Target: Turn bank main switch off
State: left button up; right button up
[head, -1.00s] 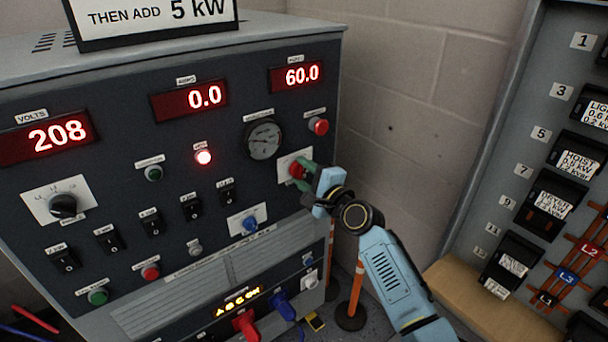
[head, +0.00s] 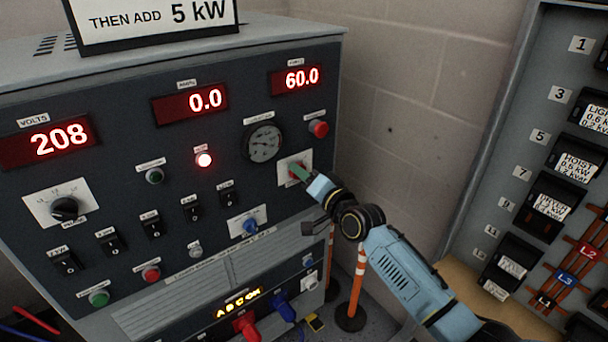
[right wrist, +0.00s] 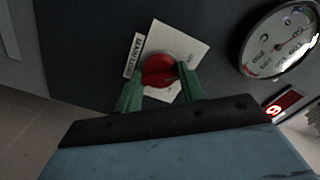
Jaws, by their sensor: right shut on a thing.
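The bank main switch is a red rotary knob (right wrist: 160,69) on a white plate (head: 284,161) at the right of the dark panel. In the right wrist view, a small label beside it appears to read BANK MAIN, upside down. My right gripper (head: 297,171) has its green fingers on either side of the knob, shut on it. It also shows in the right wrist view (right wrist: 162,80). In the head view the fingers hide most of the knob. I cannot read the knob's position marks. My left gripper is not in view.
A round gauge (head: 264,142) and a red button (head: 319,129) sit above the switch. A blue knob (head: 249,225) and several black rocker switches are left and below. The displays read 208, 0.0 and 60.0. An orange post (head: 357,280) and a breaker panel (head: 520,150) stand right.

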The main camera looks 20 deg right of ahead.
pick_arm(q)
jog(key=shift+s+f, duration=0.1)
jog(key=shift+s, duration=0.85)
pick_arm(e)
jog(key=shift+n, duration=0.9)
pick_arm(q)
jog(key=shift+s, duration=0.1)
pick_arm(e)
jog(key=o, duration=1)
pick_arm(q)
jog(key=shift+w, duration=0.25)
